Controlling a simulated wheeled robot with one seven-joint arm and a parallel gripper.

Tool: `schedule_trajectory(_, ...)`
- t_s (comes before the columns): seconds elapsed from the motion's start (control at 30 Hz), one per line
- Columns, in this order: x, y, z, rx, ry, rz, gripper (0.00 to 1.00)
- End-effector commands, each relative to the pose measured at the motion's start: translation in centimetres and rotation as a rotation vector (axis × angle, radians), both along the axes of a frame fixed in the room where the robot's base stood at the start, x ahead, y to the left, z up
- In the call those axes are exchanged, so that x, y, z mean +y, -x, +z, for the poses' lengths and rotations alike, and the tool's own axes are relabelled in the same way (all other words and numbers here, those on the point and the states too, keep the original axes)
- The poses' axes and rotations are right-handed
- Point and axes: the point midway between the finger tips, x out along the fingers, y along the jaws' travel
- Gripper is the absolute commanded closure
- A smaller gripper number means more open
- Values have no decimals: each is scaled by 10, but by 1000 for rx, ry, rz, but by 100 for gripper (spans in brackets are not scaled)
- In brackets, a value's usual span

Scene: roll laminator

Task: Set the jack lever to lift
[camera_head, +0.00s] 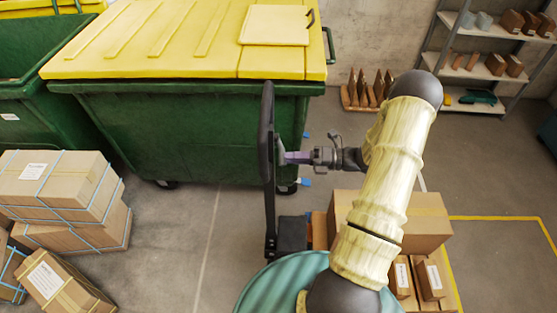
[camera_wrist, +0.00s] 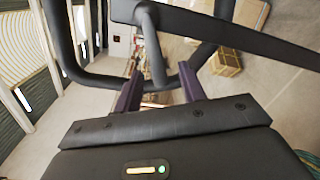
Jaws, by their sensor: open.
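The pallet jack's black handle (camera_head: 267,130) stands upright in the head view, in front of the green bin. Its dark tubes form a loop across the upper part of the wrist view (camera_wrist: 85,78). A slim dark lever (camera_wrist: 154,48) hangs from a rounded pivot on the handle and reaches down toward the space between my fingers. My gripper (camera_head: 289,157) is at the right side of the handle, pointing left. In the wrist view my gripper's purple fingers (camera_wrist: 161,76) are apart, with the lever's lower end between or just beyond them. I cannot tell whether they touch it.
A green bin with a yellow lid (camera_head: 190,125) stands behind the handle. Strapped cartons (camera_head: 60,185) are stacked at the left. A large carton (camera_head: 420,220) sits on the jack's load at the right, below my arm. Shelves (camera_head: 480,50) stand at the back right. Floor is clear left of the handle.

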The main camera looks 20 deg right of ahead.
Motion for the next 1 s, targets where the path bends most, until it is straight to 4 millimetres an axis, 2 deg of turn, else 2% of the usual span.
schedule_trajectory(0.1,-25,10,-2,-2,3,-5,59)
schedule_trajectory(0.5,-88,38,3,-1,2,5,59)
schedule_trajectory(0.67,-99,43,5,0,1,7,59)
schedule_trajectory(1.0,-101,44,6,1,1,5,59)
